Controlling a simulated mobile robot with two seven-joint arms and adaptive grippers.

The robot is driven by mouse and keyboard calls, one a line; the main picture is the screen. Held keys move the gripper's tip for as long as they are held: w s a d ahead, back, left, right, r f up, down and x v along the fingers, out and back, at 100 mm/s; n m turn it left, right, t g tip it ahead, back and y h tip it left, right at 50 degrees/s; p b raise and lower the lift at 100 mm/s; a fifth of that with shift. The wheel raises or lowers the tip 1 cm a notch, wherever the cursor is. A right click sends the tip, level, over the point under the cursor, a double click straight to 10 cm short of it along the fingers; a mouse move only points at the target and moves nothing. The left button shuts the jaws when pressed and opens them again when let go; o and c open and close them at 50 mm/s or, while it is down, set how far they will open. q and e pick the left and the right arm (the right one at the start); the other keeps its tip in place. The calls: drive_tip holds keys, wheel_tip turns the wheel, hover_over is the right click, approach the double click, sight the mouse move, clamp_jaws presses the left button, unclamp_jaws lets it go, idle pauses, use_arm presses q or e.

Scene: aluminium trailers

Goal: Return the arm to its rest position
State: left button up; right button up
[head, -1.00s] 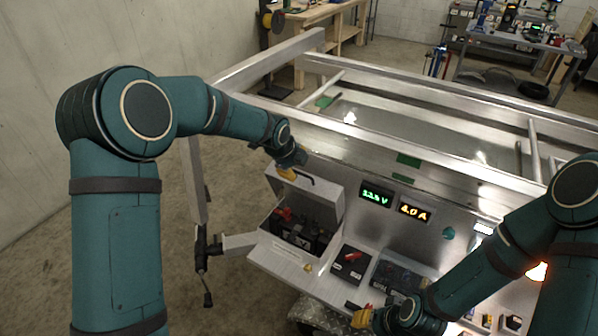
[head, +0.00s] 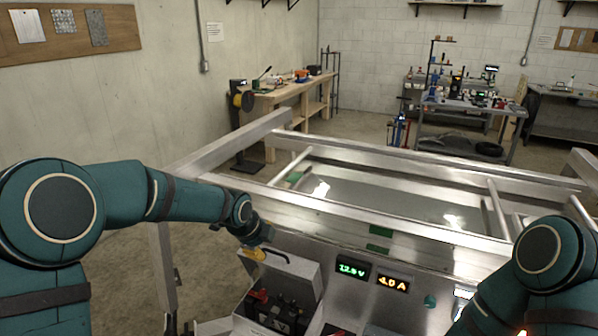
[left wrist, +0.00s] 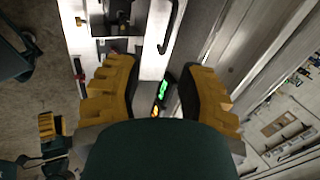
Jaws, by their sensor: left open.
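My left arm (head: 180,198) comes in from the left and reaches over the near side of the trailer. My left gripper (head: 255,252) is by the raised lid of the battery box (head: 290,275). In the left wrist view its two yellow fingers (left wrist: 158,95) are spread apart with nothing between them. Past them show the box's dark handle (left wrist: 172,28) and the green display (left wrist: 163,88). My right arm (head: 540,265) is at the lower right; its gripper is out of the frame.
The aluminium trailer frame (head: 400,160) spans the middle. Displays reading about 12.8 V (head: 353,270) and 4.0 A (head: 393,284) sit on the panel. A wooden workbench (head: 290,95) and a metal tool table (head: 465,112) stand behind. Bare floor (head: 125,250) lies left of the trailer.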

use_arm(q)
drive_tip(key=s+d+f+n+g+h+b, duration=0.15)
drive_tip(key=s+f+n, duration=0.35)
drive_tip(key=f, duration=0.5)
drive_tip(key=s+d+f+n+g+b, duration=0.15)
drive_tip(key=s+f+n, duration=0.3)
drive_tip(key=f, duration=0.55)
drive_tip(key=s+f+n+b, duration=0.2)
drive_tip(key=s+f+n, duration=0.4)
drive_tip(key=s, duration=0.3)
drive_tip(key=s+d+f+n+b, duration=0.1)
drive_tip(key=s+f+n+b, duration=0.1)
drive_tip(key=s+f+n, duration=0.5)
drive_tip(key=shift+s+d+n+g, duration=0.2)
drive_tip(key=shift+s+n+g, duration=0.15)
drive_tip(key=shift+s, duration=0.9)
drive_tip(key=shift+d, duration=0.1)
